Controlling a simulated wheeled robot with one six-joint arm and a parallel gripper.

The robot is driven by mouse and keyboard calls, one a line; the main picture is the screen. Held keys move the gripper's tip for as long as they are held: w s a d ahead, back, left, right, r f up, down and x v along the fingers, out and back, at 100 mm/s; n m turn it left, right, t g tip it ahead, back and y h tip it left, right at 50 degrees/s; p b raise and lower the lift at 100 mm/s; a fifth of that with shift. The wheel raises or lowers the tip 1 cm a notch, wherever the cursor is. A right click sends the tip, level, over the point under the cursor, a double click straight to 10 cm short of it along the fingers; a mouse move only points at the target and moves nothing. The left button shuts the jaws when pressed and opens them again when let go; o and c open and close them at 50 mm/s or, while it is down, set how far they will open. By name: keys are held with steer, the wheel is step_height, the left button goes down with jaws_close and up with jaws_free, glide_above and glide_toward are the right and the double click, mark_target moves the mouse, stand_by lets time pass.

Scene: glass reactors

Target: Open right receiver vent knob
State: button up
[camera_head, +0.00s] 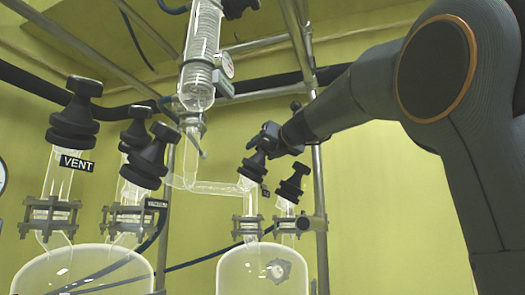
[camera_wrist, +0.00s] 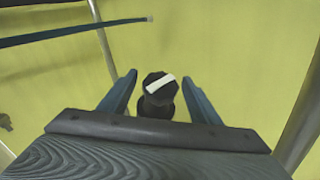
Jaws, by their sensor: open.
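The right glass receiver (camera_head: 240,272) carries two black knobs on necks. Its left knob (camera_head: 252,166) has a small dark label (camera_head: 265,190) beside it, too small to read. Its other knob (camera_head: 291,184) stands to the right and leans. My gripper (camera_head: 265,138) is just above the left knob. In the wrist view, my gripper (camera_wrist: 159,80) is open, with blue fingers on both sides of a dark knob (camera_wrist: 157,101) bearing a slanted white bar. Gaps show on both sides of the knob. I cannot tell how deep the fingers reach.
A larger glass vessel (camera_head: 85,270) at the left has several black knobs and a VENT label (camera_head: 76,163). A metal post (camera_head: 320,215) stands right of the receiver.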

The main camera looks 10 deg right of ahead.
steer(key=c, duration=1.1)
steer(key=shift+o, duration=0.2)
steer(key=shift+w+f+b, duration=0.1)
steer(key=shift+f+b, duration=0.05)
steer(key=shift+b, duration=0.2)
